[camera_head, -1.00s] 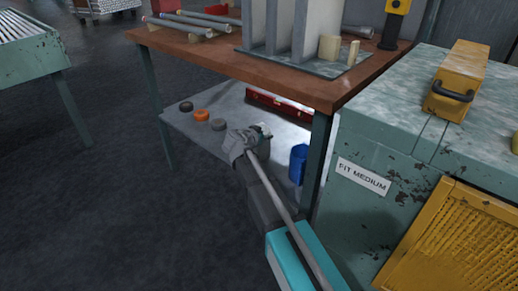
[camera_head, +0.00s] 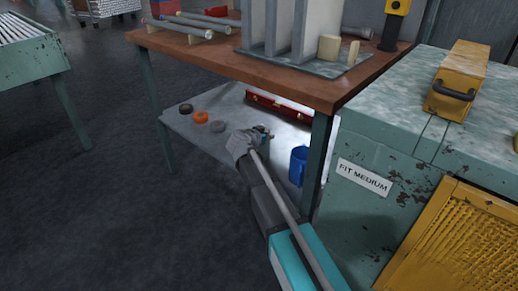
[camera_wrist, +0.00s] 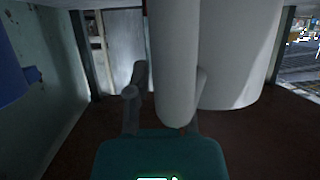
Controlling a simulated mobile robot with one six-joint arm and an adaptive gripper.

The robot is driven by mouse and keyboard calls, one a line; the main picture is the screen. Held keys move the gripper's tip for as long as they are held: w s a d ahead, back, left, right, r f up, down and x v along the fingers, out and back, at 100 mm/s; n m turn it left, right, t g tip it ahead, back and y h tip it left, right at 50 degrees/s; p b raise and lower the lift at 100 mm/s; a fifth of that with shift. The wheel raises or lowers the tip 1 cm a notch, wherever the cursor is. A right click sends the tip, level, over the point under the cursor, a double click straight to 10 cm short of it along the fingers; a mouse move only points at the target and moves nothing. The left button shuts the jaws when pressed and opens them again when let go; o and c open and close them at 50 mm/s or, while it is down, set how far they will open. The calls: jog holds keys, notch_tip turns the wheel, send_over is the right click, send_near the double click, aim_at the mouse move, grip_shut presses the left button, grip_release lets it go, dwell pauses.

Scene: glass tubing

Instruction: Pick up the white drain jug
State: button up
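The white drain jug (camera_wrist: 235,60) fills the middle and right of the wrist view, very close. A thick upright white bar (camera_wrist: 172,60), which looks like its handle, stands in front of the body. My gripper (camera_wrist: 165,100) is open, with one finger left of this bar and the other partly hidden at its right. I cannot tell whether either finger touches it. In the head view my gripper (camera_head: 264,133) reaches low over the shelf under the workbench. I cannot make out the white jug there; my gripper and arm may hide it.
A blue jug (camera_head: 298,166) stands on the lower shelf (camera_head: 190,133), right of my gripper; it shows at the wrist view's left edge (camera_wrist: 14,75). Several rings, one orange (camera_head: 201,118), lie left. The bench top (camera_head: 300,82) overhangs; a bench leg (camera_head: 318,150) stands right.

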grip_shut()
jog(key=shift+r, duration=0.2)
notch_tip(320, 180, up, 2)
jog(key=p, duration=0.2)
jog(key=shift+r+p, duration=0.1)
jog(key=shift+p, duration=0.25)
jog(key=s+d+r+p, duration=0.2)
jog(key=s+r+p, duration=0.8)
jog(key=s, duration=0.4)
jog(key=shift+r, duration=0.2)
jog(key=shift+w, duration=0.1)
